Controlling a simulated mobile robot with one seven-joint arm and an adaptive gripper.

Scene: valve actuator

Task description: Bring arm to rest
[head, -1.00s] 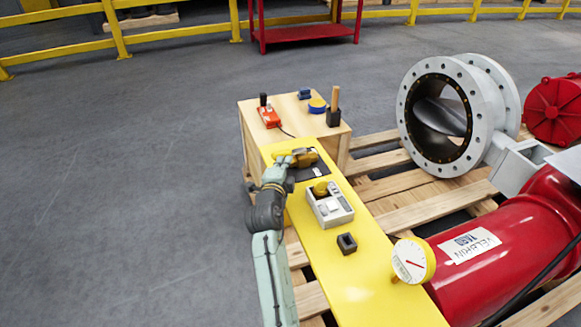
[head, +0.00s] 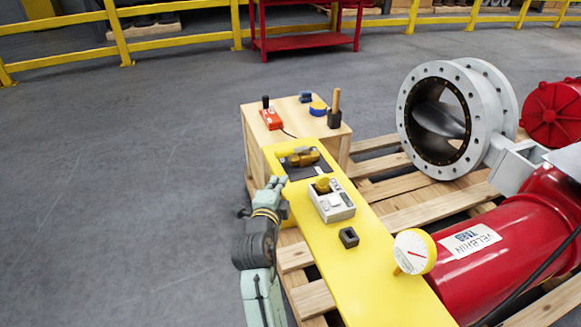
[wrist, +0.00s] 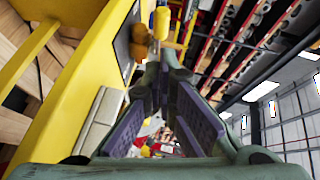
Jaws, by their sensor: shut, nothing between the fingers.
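My gripper (head: 279,183) is at the left edge of the yellow bench plate (head: 370,282), beside it and clear of the things on it. Its fingers are shut with nothing between them; in the wrist view the fingertips (wrist: 163,60) come together. My green arm reaches up from the bottom of the head view to the gripper. A yellow-brown fitting (head: 304,157) lies on a dark pad ahead of the gripper. A grey box with a yellow knob (head: 331,203) stands to its right.
A small black block (head: 348,237) and a dial gauge (head: 414,252) stand nearer on the plate. A wooden box (head: 252,143) with a red device (head: 271,119) is beyond. A red actuator (head: 480,252) and grey valve (head: 444,118) fill the right. The floor at left is clear.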

